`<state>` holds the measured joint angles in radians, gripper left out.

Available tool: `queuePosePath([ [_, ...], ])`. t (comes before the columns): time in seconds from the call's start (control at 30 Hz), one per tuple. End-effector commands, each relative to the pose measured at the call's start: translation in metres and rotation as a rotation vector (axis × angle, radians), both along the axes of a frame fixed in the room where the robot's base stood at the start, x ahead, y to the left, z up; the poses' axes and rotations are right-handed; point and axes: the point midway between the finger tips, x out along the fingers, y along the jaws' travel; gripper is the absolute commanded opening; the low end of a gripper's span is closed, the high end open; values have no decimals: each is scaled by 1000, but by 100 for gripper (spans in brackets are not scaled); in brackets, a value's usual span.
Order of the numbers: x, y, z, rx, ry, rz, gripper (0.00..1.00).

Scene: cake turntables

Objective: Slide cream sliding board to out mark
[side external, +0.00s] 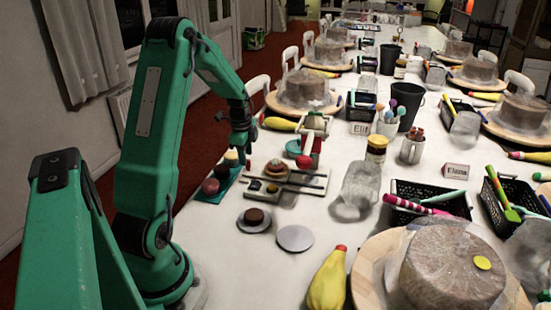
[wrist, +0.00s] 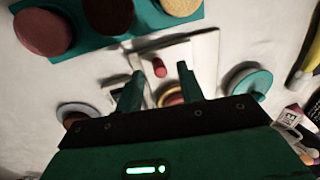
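I cannot tell whether the fingers touch the knob. A round brown piece with a yellow rim (wrist: 172,97) lies nearer the palm and is partly hidden. I cannot make out an out mark.
A green tray (side external: 231,183) with several coloured discs is beside the board. A teal round dish (wrist: 250,84) lies to the right in the wrist view. A small red and green stand (side external: 314,128) is behind the board. A grey disc (side external: 295,238) and a glass jar (side external: 361,183) are nearby.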

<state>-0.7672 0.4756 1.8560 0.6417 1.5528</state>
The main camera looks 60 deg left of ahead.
Motion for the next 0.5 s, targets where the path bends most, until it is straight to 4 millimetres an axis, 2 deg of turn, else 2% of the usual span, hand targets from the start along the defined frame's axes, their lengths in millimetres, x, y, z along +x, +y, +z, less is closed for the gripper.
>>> queuePosePath([
  [0.5,1,0,37,1,-1,0,38],
])
